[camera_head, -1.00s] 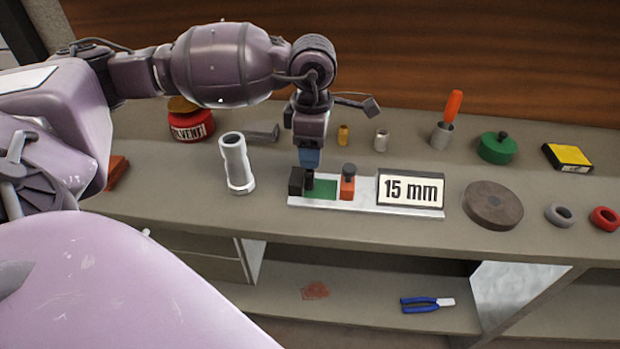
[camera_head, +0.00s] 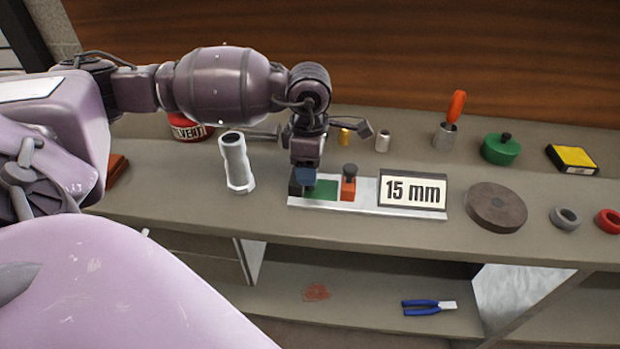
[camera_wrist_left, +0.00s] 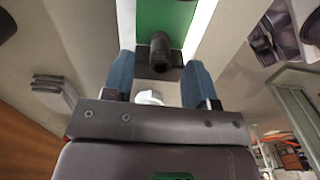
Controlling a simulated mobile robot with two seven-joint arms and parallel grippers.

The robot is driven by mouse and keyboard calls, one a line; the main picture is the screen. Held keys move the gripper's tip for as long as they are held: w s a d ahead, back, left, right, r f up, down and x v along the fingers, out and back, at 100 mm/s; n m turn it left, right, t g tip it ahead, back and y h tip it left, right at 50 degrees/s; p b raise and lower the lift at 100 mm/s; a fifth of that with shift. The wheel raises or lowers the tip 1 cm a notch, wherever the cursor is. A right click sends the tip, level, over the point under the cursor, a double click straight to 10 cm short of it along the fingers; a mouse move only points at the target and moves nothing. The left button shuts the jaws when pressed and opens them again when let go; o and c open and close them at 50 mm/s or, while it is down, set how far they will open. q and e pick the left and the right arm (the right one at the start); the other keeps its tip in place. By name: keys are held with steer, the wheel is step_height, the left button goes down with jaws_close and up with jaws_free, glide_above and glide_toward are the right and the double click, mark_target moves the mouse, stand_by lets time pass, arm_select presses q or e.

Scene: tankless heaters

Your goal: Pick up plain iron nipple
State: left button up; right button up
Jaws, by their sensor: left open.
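A dark, short pipe piece, apparently the plain iron nipple (camera_wrist_left: 160,50), shows in the left wrist view, end toward the camera, beside the green pad (camera_wrist_left: 163,18). My left gripper (camera_wrist_left: 158,70) is open, with its two blue fingers on either side of the dark piece and a gap to each. In the head view, my left gripper (camera_head: 305,178) is low over the left end of the gauge plate (camera_head: 365,209), at the black block (camera_head: 295,188). It hides the dark piece there. My right gripper is not in view.
A pale pipe fitting (camera_head: 236,163) stands close left of the gripper. Brass (camera_head: 344,137) and grey (camera_head: 382,141) pieces stand behind. The bench front edge is clear.

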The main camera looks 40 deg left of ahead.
arm_select(q)
steer(key=shift+f, duration=0.15)
steer(key=shift+c, duration=0.4)
jaws_close()
